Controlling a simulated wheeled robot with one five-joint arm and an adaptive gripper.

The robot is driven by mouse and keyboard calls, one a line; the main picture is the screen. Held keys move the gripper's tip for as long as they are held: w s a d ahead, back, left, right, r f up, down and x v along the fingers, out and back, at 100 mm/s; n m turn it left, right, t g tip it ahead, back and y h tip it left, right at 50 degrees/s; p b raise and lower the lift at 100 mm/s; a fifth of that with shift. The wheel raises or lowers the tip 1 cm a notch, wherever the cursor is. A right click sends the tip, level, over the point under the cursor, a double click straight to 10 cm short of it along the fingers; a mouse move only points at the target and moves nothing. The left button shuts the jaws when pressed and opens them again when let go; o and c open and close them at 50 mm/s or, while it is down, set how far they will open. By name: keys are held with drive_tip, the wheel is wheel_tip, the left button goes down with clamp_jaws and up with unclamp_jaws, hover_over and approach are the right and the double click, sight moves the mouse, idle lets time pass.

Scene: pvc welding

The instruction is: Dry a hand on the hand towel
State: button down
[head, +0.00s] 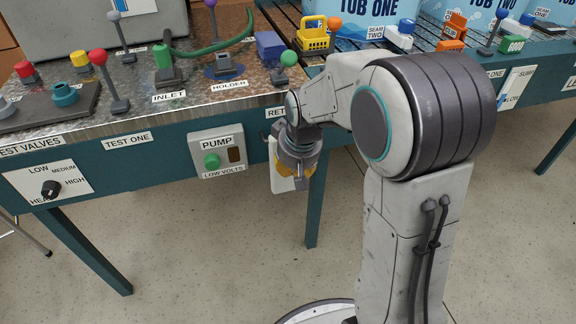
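A white, flat piece hangs at the front edge of the bench below a partly covered label; it may be the hand towel (277,180), but I cannot tell for sure. My gripper (297,172) points down in front of it and covers much of it. Yellow-orange parts show around the gripper's fingers. I cannot tell whether the fingers are open or shut, or whether they touch the white piece.
The bench (110,165) has a pump panel (217,151) and a heat dial (51,189) on its front. Several knobbed levers, a green hose (215,47) and a yellow basket (314,36) are on top. Blue tubs (365,15) stand behind. Bench legs (316,205) border open floor.

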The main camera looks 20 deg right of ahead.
drive_tip(key=shift+f+b, duration=0.7)
drive_tip(key=shift+f, duration=0.25)
drive_tip(key=shift+r+p, duration=0.3)
drive_tip(key=shift+r, duration=0.35)
drive_tip(key=shift+r+p, duration=1.4)
drive_tip(key=shift+p, duration=0.05)
drive_tip(key=s+b, duration=0.1)
drive_tip(key=s, duration=0.5)
idle(0.6)
drive_tip(key=shift+r, duration=0.1)
idle(0.4)
